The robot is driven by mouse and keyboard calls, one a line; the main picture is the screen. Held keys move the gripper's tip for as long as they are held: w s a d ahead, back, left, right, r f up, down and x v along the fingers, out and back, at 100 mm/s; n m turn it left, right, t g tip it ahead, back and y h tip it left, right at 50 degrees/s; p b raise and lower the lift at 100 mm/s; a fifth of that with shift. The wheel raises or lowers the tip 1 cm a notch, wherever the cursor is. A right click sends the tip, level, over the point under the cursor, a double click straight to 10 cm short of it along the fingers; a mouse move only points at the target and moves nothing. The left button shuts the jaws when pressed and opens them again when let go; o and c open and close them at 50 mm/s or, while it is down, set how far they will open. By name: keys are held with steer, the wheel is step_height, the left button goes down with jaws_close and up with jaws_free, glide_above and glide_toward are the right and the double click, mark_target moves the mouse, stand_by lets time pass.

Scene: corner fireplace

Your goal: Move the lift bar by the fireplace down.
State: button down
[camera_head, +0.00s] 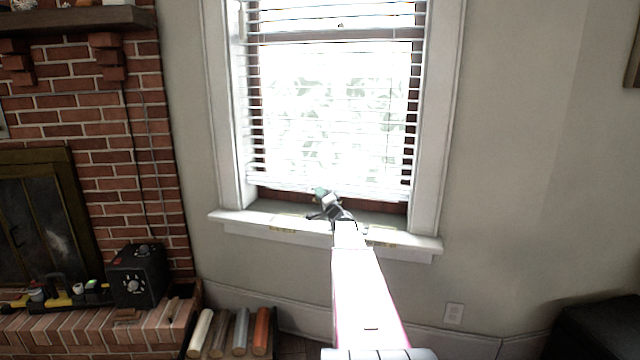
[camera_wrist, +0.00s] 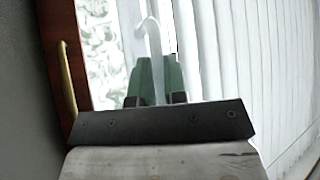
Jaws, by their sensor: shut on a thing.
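White blinds (camera_head: 335,110) hang in the window, their bottom edge a little above the sill. My gripper (camera_head: 322,193) is at that bottom edge near the middle, small and hard to make out in the head view. In the wrist view, the green fingers of my gripper (camera_wrist: 155,80) are shut on a narrow white bar with a hooked end (camera_wrist: 150,45), which I take as the lift bar. The blind slats (camera_wrist: 240,60) lie just right of it. Its part between the fingers is partly hidden.
A brown wood frame with a brass handle (camera_wrist: 68,80) is left of my fingers. The white sill (camera_head: 270,225) lies below. The brick fireplace (camera_head: 110,130), a black box (camera_head: 138,275) and several coloured rolls (camera_head: 240,332) are at left.

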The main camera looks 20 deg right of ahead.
steer(key=shift+f, duration=0.7)
steer(key=c, duration=1.4)
jaws_free()
steer(key=shift+c, duration=0.2)
steer(key=shift+v, duration=3.7)
steer(key=shift+o, duration=0.2)
